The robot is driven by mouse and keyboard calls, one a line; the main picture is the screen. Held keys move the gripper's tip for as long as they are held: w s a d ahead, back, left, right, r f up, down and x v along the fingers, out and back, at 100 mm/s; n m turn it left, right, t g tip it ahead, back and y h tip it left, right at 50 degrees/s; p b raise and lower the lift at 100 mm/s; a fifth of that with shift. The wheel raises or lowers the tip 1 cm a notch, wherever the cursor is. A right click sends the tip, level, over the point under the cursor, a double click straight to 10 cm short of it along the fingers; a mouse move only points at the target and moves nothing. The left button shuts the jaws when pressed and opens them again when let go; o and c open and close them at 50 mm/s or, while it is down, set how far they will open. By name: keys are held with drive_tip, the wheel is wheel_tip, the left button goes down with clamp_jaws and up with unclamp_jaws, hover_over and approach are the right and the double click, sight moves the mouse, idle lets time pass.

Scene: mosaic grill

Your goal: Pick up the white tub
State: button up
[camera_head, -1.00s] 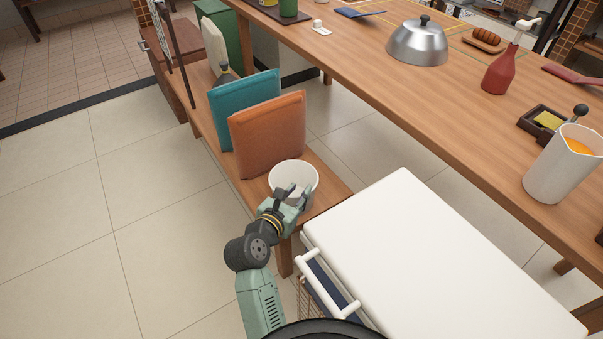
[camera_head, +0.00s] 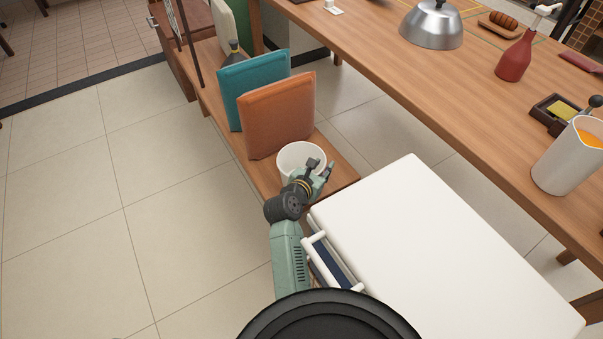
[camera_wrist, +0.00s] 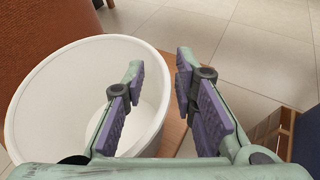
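The white tub (camera_head: 291,156) stands upright on the near end of a low wooden bench, and its open top shows in the wrist view (camera_wrist: 55,88). My gripper (camera_head: 322,166) is open at the tub's right rim. In the wrist view my gripper (camera_wrist: 158,85) has its left finger over the tub's opening and its right finger outside the tub. The right part of the tub's rim passes between the two fingers. I cannot tell whether either finger touches the wall. The tub looks empty inside.
An orange cushion (camera_head: 280,115) stands on the bench (camera_head: 343,172) just behind the tub, with a teal cushion (camera_head: 252,85) beyond. A white-topped cabinet (camera_head: 430,240) is close on the right. A long wooden table (camera_head: 480,105) runs behind it. Floor to the left is clear.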

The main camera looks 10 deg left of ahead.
drive_tip(key=shift+w, duration=0.15)
drive_tip(key=shift+c, duration=0.2)
clamp_jaws()
idle(0.6)
